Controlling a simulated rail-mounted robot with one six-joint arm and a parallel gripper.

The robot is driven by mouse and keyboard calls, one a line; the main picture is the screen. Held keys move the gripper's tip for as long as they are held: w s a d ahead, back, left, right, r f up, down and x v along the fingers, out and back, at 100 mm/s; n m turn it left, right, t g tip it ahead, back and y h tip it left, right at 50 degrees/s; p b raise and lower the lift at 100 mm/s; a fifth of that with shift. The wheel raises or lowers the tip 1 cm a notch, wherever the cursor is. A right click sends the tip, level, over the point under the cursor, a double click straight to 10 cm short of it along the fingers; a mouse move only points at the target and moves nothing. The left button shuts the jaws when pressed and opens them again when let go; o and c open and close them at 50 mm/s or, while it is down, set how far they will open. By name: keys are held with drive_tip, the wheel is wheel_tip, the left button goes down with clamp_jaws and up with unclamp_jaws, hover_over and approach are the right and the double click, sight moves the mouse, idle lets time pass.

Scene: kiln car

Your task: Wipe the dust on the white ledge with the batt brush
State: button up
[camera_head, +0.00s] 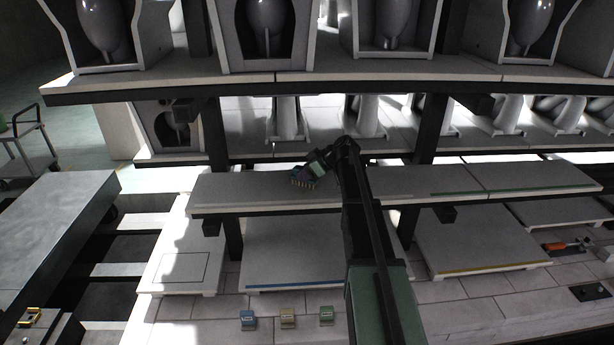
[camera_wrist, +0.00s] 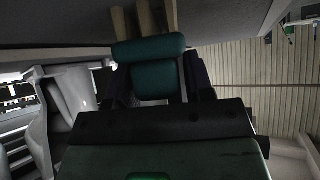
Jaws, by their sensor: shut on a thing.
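The batt brush (camera_head: 305,176) has a dark body and pale bristles facing down, at or just above the pale ledge (camera_head: 255,190). I cannot tell whether the bristles touch it. My gripper (camera_head: 324,160) is shut on the brush, with my arm reaching in from below.
An upper shelf (camera_head: 360,70) with several grey wares overhangs the ledge. Dark posts (camera_head: 428,125) stand behind it. Blue, yellow and green blocks (camera_head: 288,317) sit on the lower deck. An orange-handled tool (camera_head: 560,246) lies at right. A grey slab (camera_head: 50,225) is at left.

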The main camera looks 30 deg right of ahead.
idle(0.4)
drive_tip(key=shift+s+a, duration=0.45)
drive_tip(key=shift+s, duration=0.7)
drive_tip(key=shift+s+a, duration=0.5)
drive_tip(key=shift+s, duration=0.7)
drive_tip(key=shift+s+a, duration=0.45)
drive_tip(key=shift+s, duration=0.7)
wheel_tip(320, 180, up, 7)
drive_tip(key=p, duration=0.7)
drive_tip(key=shift+d, duration=0.1)
